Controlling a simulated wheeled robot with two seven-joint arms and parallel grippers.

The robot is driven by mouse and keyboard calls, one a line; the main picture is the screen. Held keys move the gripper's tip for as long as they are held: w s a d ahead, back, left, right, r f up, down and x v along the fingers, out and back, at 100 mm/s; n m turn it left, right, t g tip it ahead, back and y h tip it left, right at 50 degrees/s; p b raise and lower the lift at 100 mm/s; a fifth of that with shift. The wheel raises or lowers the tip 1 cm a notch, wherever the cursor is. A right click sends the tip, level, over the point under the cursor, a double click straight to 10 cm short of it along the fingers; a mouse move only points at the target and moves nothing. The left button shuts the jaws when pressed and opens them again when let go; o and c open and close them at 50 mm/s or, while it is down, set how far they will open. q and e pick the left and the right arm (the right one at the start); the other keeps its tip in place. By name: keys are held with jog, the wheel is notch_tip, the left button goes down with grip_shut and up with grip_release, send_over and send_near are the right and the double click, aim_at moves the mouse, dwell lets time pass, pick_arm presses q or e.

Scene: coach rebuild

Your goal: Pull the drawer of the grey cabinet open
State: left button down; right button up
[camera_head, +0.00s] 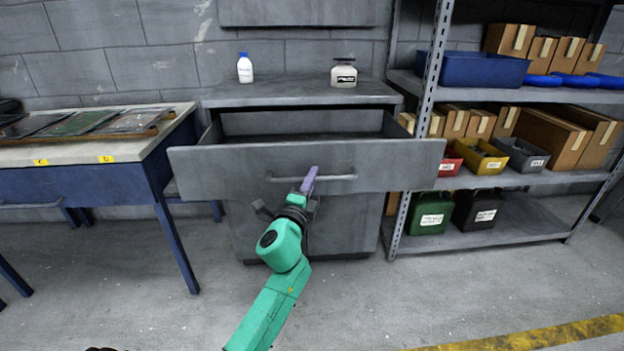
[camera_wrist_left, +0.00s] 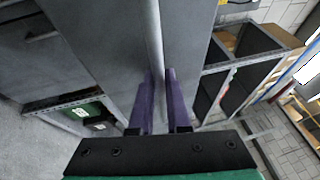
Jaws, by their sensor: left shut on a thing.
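The grey cabinet (camera_head: 345,215) stands against the block wall in the head view. Its drawer (camera_head: 220,170) is pulled out toward me, and its open inside shows behind the front panel. The drawer's bar handle (camera_head: 335,178) runs across the front; in the left wrist view the handle (camera_wrist_left: 155,40) passes between the fingers. My right gripper is in neither view.
A white bottle (camera_head: 245,69) and a jar (camera_head: 344,74) stand on the cabinet top. A workbench (camera_head: 150,150) with blue legs is at the left. A shelf rack (camera_head: 500,170) with bins and boxes is at the right. The floor in front is clear.

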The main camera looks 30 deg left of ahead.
pick_arm(q)
jog(key=c, duration=0.9)
grip_release()
jog(key=b+v, duration=0.2)
jog(key=v, duration=1.2)
jog(key=shift+s+d, duration=0.15)
jog(key=shift+s, duration=0.1)
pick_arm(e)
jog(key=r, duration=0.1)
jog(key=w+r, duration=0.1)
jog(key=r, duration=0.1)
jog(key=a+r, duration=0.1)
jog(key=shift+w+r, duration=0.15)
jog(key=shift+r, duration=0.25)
pick_arm(q)
jog(key=shift+f, duration=0.1)
